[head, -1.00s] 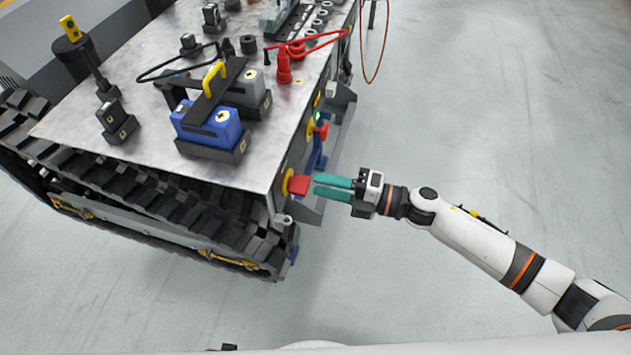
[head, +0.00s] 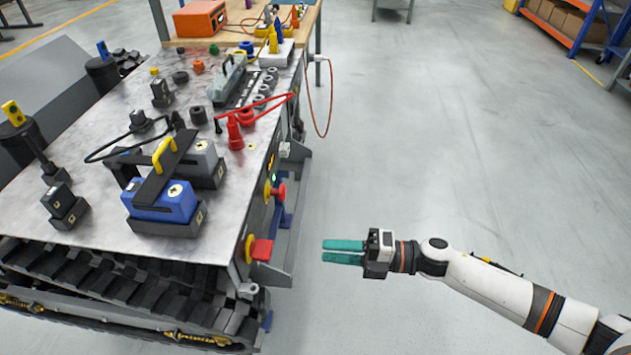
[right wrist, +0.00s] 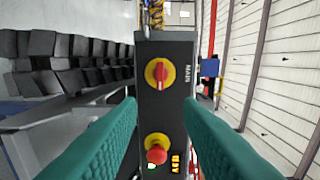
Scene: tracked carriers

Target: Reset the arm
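My right gripper (head: 343,251) has teal fingers and is open and empty. In the head view it points left, over the floor, beside the tracked carrier (head: 110,292). Its fingertips are apart from the red rotary switch handle (head: 262,250) on the carrier's side panel. In the right wrist view the switch (right wrist: 160,74) sits on a yellow disc beside the word MAIN, between the fingers. A red push button (right wrist: 157,152) on yellow is below it there; the same button (head: 278,192) shows farther back in the head view. My left gripper is not in view.
The carrier's metal top (head: 95,185) holds a blue battery block (head: 158,200), a grey one (head: 200,163), black and red cables and several small parts. A wooden table (head: 290,28) with an orange box (head: 199,18) stands behind. The floor right of the carrier is open.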

